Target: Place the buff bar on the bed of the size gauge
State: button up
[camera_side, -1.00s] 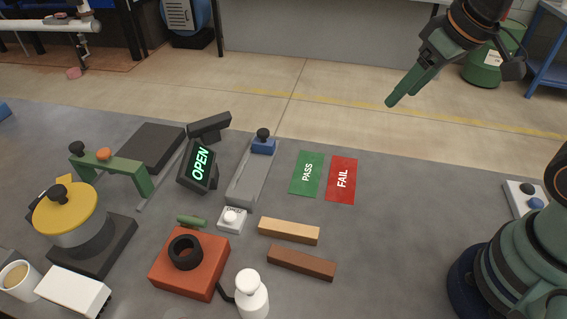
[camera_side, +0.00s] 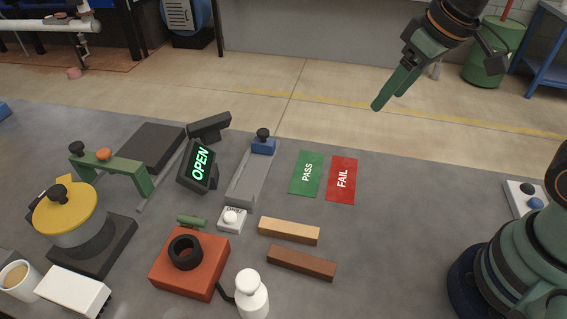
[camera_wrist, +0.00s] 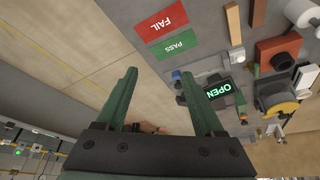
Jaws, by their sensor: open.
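The buff bar (camera_side: 289,231) lies flat on the grey table in the side view, just behind a brown bar (camera_side: 301,263). It also shows at the top of the wrist view (camera_wrist: 233,23). A long grey bed (camera_side: 247,182) with a blue block and black knob (camera_side: 263,143) at its far end looks like the size gauge. Nothing lies on the visible part of this bed. My gripper (camera_side: 388,103) is open and empty, raised high at the upper right, well apart from the bar and bed. Its two green fingers (camera_wrist: 158,78) stand apart in the wrist view.
A display (camera_side: 200,165) reading OPEN stands left of the bed. Green PASS (camera_side: 307,173) and red FAIL (camera_side: 342,180) cards lie to its right. A white button box (camera_side: 232,220), an orange block (camera_side: 188,265) and a white bottle (camera_side: 251,297) are near the bars.

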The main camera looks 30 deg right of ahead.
jog(key=w+a+f+n+g, duration=0.3)
jog(key=a+f+n, duration=0.15)
jog(key=a, duration=0.65)
jog(key=n+g, duration=0.1)
jog(key=n, duration=0.2)
send_over(289, 227)
jog(key=shift+m+h, duration=0.25)
jog(key=shift+h, duration=0.05)
jog(key=f, duration=1.3)
jog(key=shift+w+f, duration=0.25)
jog(key=shift+s+f, duration=0.15)
jog(key=shift+f, duration=1.2)
jog(key=shift+s+f, duration=0.1)
jog(key=shift+f, duration=1.2)
grip_shut()
